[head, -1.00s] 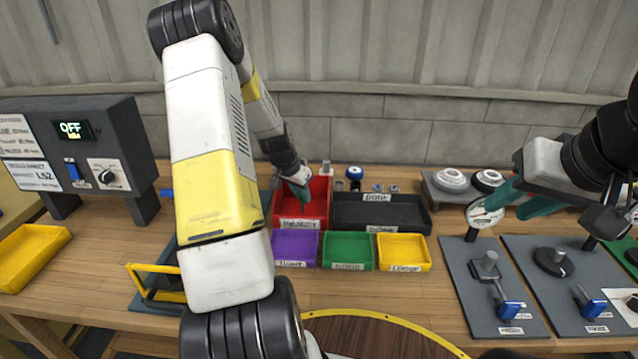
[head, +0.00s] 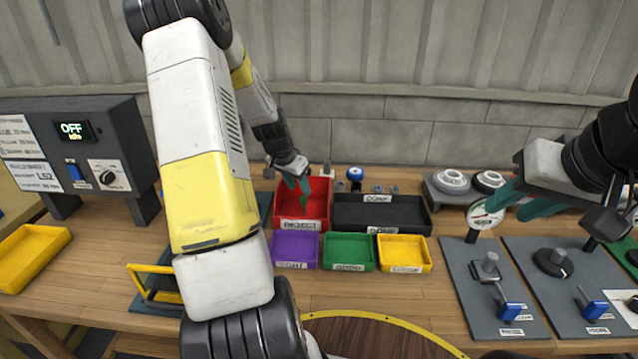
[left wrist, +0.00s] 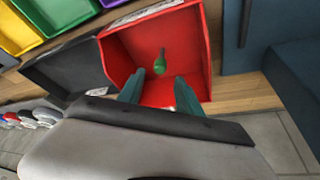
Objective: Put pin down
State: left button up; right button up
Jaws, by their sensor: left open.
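The pin (left wrist: 160,64), a small green piece with a thin darker stem, shows inside the red bin labelled REJECT (left wrist: 192,52) in the left wrist view. It is just beyond my left fingertips and apart from them; I cannot tell whether it rests on the bin's floor. My left gripper (head: 298,184) is open over the red bin (head: 318,200) in the head view, and its two green fingers (left wrist: 158,88) are spread in the left wrist view. My right gripper (head: 506,206) is at the right, its teal fingers apart, near a dial gauge (head: 478,217).
A black tray (head: 350,212) adjoins the red bin. Purple (head: 296,248), green (head: 347,252) and yellow (head: 404,252) bins stand in front. Grey fixture plates (head: 465,280) lie at the right. A dark control box (head: 120,125) reading OFF stands at the left.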

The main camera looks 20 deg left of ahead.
pick_arm(q)
jog(key=s+d+r, duration=0.5)
jog(key=s+r, duration=0.1)
jog(key=r, duration=0.3)
jog(key=s+d+r, duration=0.4)
jog(key=s+r, duration=0.1)
jog(key=r, duration=0.5)
jog(key=s+d+r+n+t, duration=0.1)
jog(key=s+d, duration=0.3)
jog(key=s, duration=0.4)
jog(key=s+d+r+n, duration=0.1)
jog(key=s+d+r, duration=0.3)
jog(key=s, duration=0.5)
jog(key=shift+n+t+h, duration=0.4)
jog(key=shift+r, duration=0.1)
